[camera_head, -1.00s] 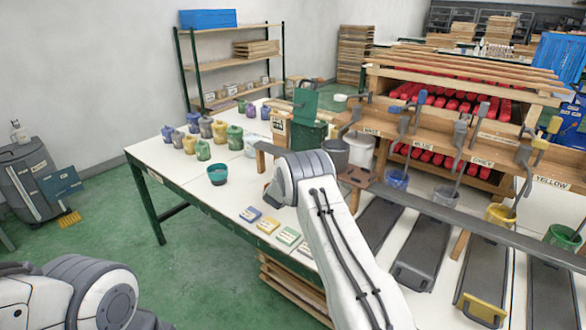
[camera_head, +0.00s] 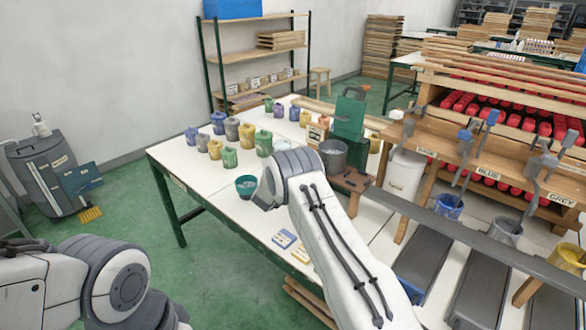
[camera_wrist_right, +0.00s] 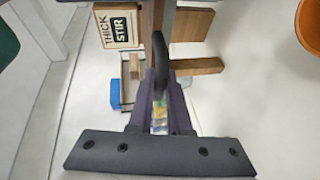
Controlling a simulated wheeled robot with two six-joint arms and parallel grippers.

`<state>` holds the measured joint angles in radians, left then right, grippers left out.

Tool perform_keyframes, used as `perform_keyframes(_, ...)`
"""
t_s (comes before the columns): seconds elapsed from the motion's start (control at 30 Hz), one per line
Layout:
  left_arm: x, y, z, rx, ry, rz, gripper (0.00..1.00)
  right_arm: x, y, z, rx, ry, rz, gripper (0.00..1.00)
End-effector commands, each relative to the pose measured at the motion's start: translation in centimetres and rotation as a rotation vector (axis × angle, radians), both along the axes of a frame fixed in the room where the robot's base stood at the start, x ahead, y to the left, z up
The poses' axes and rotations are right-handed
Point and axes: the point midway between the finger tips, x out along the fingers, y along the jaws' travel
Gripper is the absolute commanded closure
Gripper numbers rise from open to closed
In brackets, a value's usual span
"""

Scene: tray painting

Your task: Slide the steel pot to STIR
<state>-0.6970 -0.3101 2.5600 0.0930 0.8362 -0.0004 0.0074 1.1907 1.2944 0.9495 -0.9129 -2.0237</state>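The grey steel pot (camera_head: 333,155) is in the head view, in front of the green stand (camera_head: 348,118), just beyond my right arm's elbow. A wooden STIR sign (camera_head: 316,135) is left of the pot. In the right wrist view the sign (camera_wrist_right: 117,25) reads THICK STIR. My right gripper (camera_wrist_right: 160,80) has its fingers close together around a dark curved handle (camera_wrist_right: 160,52), which appears to be the pot's. The pot's body cannot be made out there. My left gripper is out of view.
A white bucket (camera_head: 404,174) stands right of the pot. A long grey rail (camera_head: 470,238) runs to the right, past several paint buckets. Several coloured jars (camera_head: 263,143) and a teal bowl (camera_head: 246,187) are left on the white table. An orange container (camera_wrist_right: 310,25) shows in the wrist view.

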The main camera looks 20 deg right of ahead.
Motion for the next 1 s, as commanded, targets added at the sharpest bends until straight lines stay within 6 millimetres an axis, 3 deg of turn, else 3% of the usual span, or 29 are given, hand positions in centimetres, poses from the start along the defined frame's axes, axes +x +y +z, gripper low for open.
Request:
perform_keyframes(0.23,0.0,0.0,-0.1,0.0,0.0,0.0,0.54,0.3,0.5,-0.1,0.002,0.001,0.012,1.0)
perform_keyframes(0.27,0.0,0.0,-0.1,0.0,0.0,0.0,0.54,0.3,0.5,-0.1,0.001,0.002,0.013,0.72)
perform_keyframes(0.3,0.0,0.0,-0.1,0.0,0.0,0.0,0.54,0.3,0.5,-0.1,0.002,0.001,0.012,0.57)
perform_keyframes(0.33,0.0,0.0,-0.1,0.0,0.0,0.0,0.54,0.3,0.4,-0.1,0.002,0.001,0.011,0.54)
perform_keyframes(0.73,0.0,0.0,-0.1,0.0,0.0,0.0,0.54,-0.1,0.7,0.2,-0.001,-0.001,0.007,0.54)
perform_keyframes(1.0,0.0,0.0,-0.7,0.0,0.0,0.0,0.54,-3.2,3.6,1.0,0.0,0.0,0.009,0.54)
